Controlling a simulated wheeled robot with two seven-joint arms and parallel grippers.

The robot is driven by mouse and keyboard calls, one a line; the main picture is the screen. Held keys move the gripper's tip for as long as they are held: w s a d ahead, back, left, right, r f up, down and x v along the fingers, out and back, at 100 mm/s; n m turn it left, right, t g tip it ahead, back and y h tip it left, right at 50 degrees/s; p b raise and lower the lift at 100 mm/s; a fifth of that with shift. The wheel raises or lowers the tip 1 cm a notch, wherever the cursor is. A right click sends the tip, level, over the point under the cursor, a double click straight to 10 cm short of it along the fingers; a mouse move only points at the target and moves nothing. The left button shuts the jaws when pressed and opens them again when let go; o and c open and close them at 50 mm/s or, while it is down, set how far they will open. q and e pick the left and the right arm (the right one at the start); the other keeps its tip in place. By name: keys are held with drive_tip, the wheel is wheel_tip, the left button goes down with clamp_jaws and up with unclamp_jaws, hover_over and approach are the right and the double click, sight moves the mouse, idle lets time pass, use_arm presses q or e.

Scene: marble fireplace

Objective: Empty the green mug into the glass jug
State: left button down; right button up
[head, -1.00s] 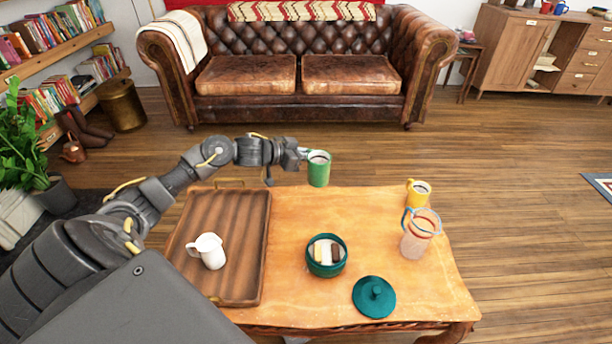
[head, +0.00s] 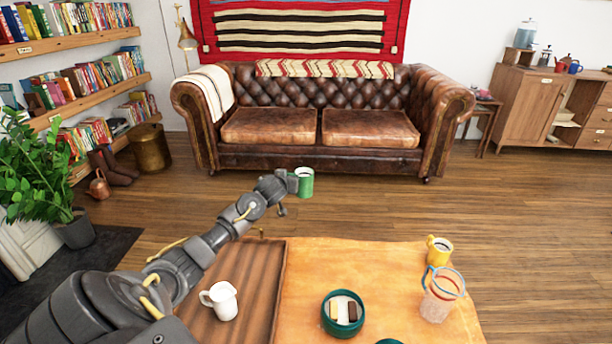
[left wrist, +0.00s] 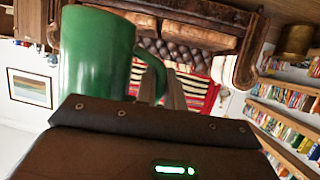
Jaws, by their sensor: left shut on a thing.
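The green mug (head: 305,182) is upright in the head view, with pale contents at its top. My left gripper (head: 293,182) is shut on it and holds it in the air past the table's far edge. In the left wrist view the mug (left wrist: 97,55) is large and close, its handle towards the fingers (left wrist: 172,92). My right gripper is not in view.
A yellow mug (head: 439,249) stands just behind the jug. A teal bowl (head: 343,314) with pieces inside is left of the jug. The table (head: 370,265) between is clear.

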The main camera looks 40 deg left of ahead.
use_arm(q)
drive_tip(key=s+d+r+m+h, duration=0.1)
drive_tip(key=d+r, duration=0.1)
drive_tip(key=d, duration=0.7)
drive_tip(key=s+d+r+m+t+h, duration=0.1)
drive_tip(key=s+d+r, duration=0.1)
drive_tip(key=d, duration=0.7)
drive_tip(key=s+d+r+m+h, duration=0.1)
drive_tip(key=d+r, duration=0.2)
drive_tip(key=d, duration=0.5)
drive_tip(key=s+d+r+m+h, duration=0.1)
drive_tip(key=s+d+r, duration=0.2)
drive_tip(key=d+r, duration=0.2)
drive_tip(key=s+d+r+m+t+h, duration=0.1)
drive_tip(key=s+d+r+m+h, duration=0.1)
drive_tip(key=d+r, duration=0.3)
drive_tip(key=s+d, duration=0.1)
drive_tip(key=d, duration=0.2)
drive_tip(key=shift+s+d+h, duration=0.25)
drive_tip(key=shift+d+h, duration=0.05)
